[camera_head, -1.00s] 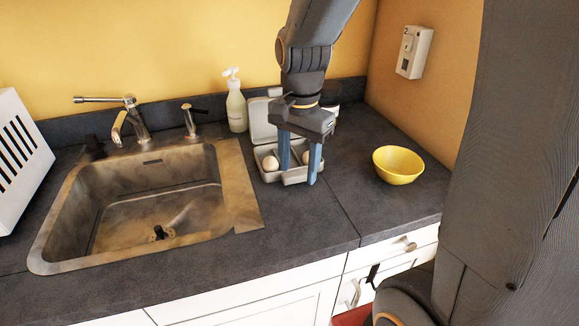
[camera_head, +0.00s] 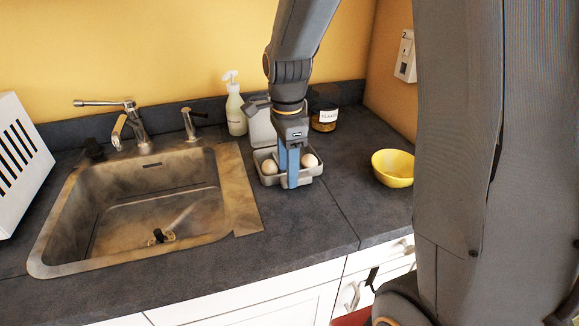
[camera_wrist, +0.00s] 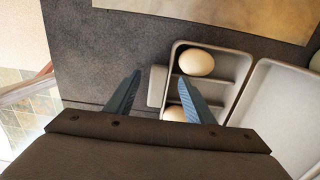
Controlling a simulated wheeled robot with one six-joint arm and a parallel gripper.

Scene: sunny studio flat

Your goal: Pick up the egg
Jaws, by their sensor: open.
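Two pale eggs sit in a grey egg box on the counter. The left egg (camera_head: 269,167) shows in the wrist view (camera_wrist: 196,62) in full. The right egg (camera_head: 309,160) is partly hidden by a finger in the wrist view (camera_wrist: 173,113). The egg box (camera_head: 270,181) has its lid (camera_head: 262,128) open at the back. My gripper (camera_head: 289,185) is open and empty, pointing down at the box's front, between the eggs in the picture. In the wrist view (camera_wrist: 159,76), one finger is over the box and the other over bare counter.
A sink (camera_head: 75,225) lies left of the box. A soap bottle (camera_head: 236,112) and a labelled jar (camera_head: 324,117) stand behind. A yellow bowl (camera_head: 393,169) is at the right, partly hidden by my body. The dark counter (camera_head: 300,222) in front is clear.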

